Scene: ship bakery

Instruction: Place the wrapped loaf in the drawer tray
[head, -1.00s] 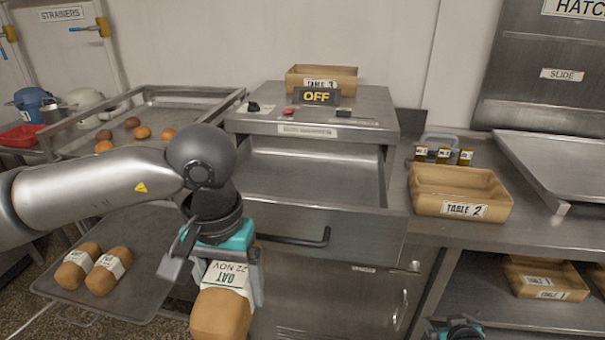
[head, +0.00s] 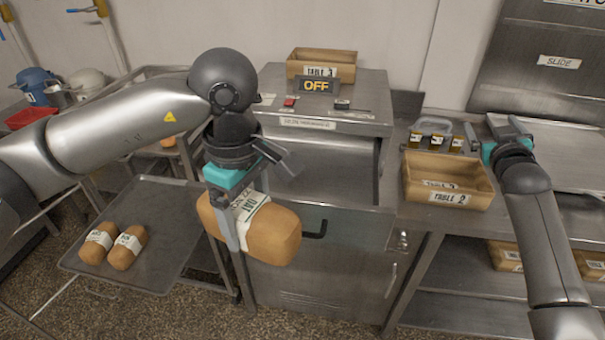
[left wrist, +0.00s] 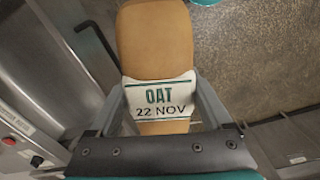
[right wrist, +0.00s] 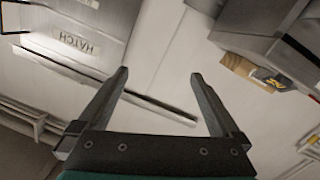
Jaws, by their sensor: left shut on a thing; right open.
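The wrapped loaf (head: 275,232) is brown with a white band; the band reads OAT, 22 NOV in the left wrist view (left wrist: 158,45). My left gripper (head: 250,205) is shut on it around the band and holds it in the air, roughly level, in front of the drawer. The drawer tray (head: 335,172) is pulled open under the machine marked OFF; its inside looks empty where it shows.
Two more banded loaves (head: 112,244) lie on a low tray (head: 170,215) at left. A wooden box marked TABLE 2 (head: 450,183) stands on the right counter, with a small caddy (head: 435,135) behind. Another box (head: 322,62) sits atop the machine.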

